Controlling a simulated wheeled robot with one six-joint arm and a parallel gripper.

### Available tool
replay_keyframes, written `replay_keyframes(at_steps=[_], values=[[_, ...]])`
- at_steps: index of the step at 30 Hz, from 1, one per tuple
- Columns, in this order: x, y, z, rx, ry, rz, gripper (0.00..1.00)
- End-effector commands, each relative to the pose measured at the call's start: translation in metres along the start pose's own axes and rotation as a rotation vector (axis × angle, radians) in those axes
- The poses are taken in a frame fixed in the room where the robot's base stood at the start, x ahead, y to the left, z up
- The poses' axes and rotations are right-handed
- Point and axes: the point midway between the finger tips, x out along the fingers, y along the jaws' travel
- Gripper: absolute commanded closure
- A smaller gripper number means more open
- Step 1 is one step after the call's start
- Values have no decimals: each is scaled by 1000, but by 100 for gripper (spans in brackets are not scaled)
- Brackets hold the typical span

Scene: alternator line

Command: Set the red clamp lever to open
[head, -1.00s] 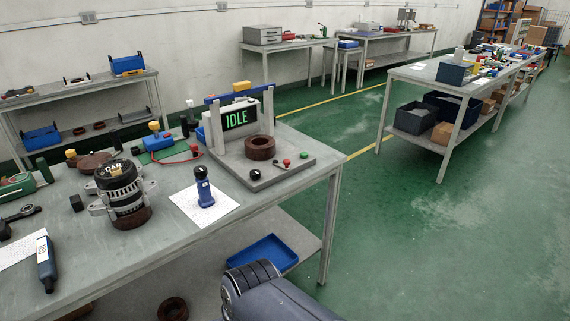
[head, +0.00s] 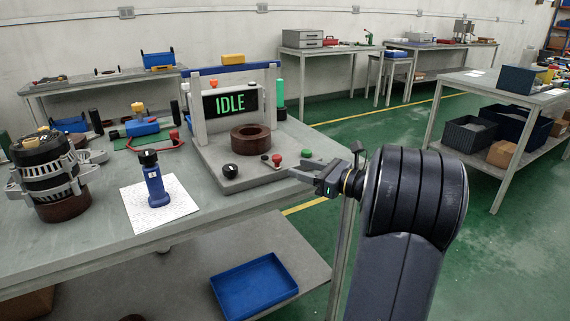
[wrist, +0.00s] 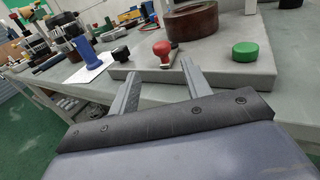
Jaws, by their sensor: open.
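The red clamp lever (head: 277,159) is a small red ball knob on a short stem, at the front of the grey test stand base (head: 240,180). In the wrist view the red knob (wrist: 163,48) stands just beyond and between my open fingertips. My gripper (head: 302,178) is at the right front edge of the stand base, apart from the knob as far as I can see. My gripper (wrist: 160,68) is empty in the wrist view. I cannot tell the lever's set position. The stand's display (head: 230,102) reads IDLE.
A black knob (head: 230,171) and a green button (head: 306,153) flank the lever. A brown ring (head: 250,139) sits behind it. A blue bottle-like tool (head: 154,180) stands on white paper to the left, near an alternator (head: 48,175). Floor at right is open.

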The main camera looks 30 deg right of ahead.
Motion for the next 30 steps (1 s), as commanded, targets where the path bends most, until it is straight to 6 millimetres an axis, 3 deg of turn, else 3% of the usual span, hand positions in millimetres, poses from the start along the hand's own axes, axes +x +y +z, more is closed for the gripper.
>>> replay_keyframes(at_steps=[5,18,24,30], values=[[12,-4,1,12,-15,-5,54],[90,-4,1,10,-13,-4,54],[105,-4,2,10,-12,-6,54],[106,-4,2,10,-12,-7,54]])
